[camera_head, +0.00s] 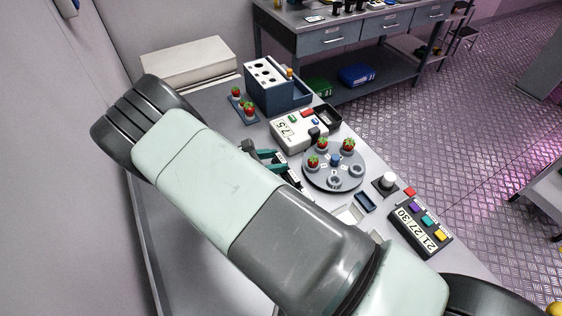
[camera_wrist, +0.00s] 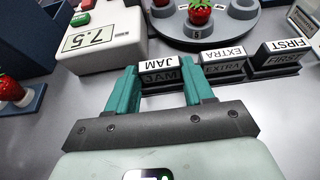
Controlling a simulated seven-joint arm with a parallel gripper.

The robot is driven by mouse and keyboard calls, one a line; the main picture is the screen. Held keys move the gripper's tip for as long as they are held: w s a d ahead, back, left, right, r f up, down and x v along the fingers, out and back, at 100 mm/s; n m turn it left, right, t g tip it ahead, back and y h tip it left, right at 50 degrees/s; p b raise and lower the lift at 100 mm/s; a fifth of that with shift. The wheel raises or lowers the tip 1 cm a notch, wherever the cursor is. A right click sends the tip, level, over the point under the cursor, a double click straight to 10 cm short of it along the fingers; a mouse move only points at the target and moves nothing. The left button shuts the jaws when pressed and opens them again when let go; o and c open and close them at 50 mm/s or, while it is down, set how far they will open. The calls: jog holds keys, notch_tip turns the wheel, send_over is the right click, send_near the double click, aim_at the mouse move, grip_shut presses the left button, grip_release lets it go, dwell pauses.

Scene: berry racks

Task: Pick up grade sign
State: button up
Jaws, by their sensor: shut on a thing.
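In the wrist view three grade signs stand in a row. The JAM sign (camera_wrist: 160,64) is at the left, the EXTRA sign (camera_wrist: 223,57) in the middle and the FIRST sign (camera_wrist: 283,48) at the right. Each has a white top label and a dark body. My gripper (camera_wrist: 162,76) has its teal fingers on either side of the JAM sign, shut on it. I cannot tell whether the sign is clear of the table. In the head view my gripper (camera_head: 265,157) is partly hidden by my arm, and the signs are mostly hidden.
A scale reading 7.5 (camera_wrist: 102,38) stands left of the signs. Behind them is a round grey turntable (camera_head: 348,181) with strawberries. A strawberry holder (camera_head: 241,105) and a dark blue rack (camera_head: 268,92) are further back.

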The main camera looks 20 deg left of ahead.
jog(key=shift+r, duration=0.1)
notch_tip(320, 180, up, 10)
jog(key=w+d+r+n+t+y, duration=0.1)
jog(key=w+d+r, duration=0.3)
jog(key=r, duration=0.3)
jog(key=w+d+r+n+y, duration=0.1)
jog(key=w+d+r, duration=0.2)
jog(key=r, duration=0.4)
jog(key=w+d+r+t, duration=0.1)
jog(key=w+d+r, duration=0.3)
jog(key=r, duration=0.3)
jog(key=s+d+r+n+y, duration=0.1)
jog(key=s+d+r, duration=0.1)
jog(key=d+r, duration=0.6)
jog(key=s+d+r+n+t+y, duration=0.1)
jog(key=s+d+r+n+y, duration=0.1)
jog(key=d+r, duration=0.6)
jog(key=shift+s+d+n+y, duration=0.3)
jog(key=shift+s+d, duration=0.05)
jog(key=shift+d, duration=0.4)
